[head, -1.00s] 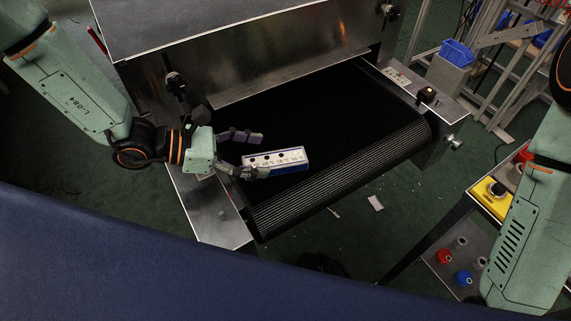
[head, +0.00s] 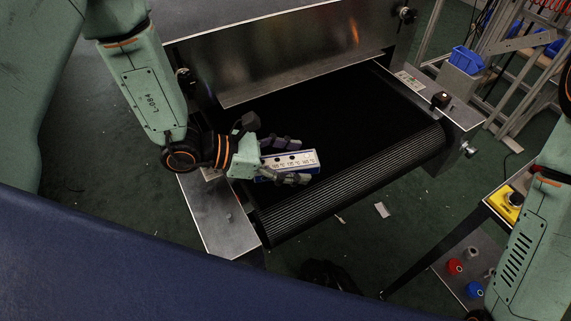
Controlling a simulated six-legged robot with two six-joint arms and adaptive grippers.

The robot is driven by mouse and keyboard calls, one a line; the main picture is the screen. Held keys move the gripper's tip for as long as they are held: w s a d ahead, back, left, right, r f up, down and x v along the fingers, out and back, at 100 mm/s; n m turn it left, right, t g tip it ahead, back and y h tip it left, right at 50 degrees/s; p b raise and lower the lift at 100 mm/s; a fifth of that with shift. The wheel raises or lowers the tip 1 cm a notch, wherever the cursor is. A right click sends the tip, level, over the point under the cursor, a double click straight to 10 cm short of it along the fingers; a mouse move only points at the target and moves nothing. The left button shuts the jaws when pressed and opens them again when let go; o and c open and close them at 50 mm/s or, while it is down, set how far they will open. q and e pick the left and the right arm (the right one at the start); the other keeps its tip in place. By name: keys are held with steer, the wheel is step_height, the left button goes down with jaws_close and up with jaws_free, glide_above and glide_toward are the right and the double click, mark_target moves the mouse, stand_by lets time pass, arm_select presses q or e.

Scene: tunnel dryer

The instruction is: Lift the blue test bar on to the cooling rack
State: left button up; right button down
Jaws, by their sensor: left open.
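The blue test bar (head: 291,162) has a white labelled top with dark dots and blue sides. It is over the near left part of the dryer's black belt (head: 345,125). My left gripper (head: 298,161) is open, with one finger along the bar's far side and the other along its near side. The bar lies between the fingers; I cannot tell whether they touch it. My right arm (head: 530,235) shows at the right edge, but its gripper is out of view. I see no thing that is clearly the cooling rack.
The dryer's metal hood (head: 290,60) rises behind the belt. A steel side plate (head: 205,215) flanks it on the left.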

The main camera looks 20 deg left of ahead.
arm_select(q)
steer(key=shift+s, duration=0.1)
steer(key=shift+a, duration=0.1)
steer(key=c, duration=1.2)
steer(key=shift+c, duration=1.1)
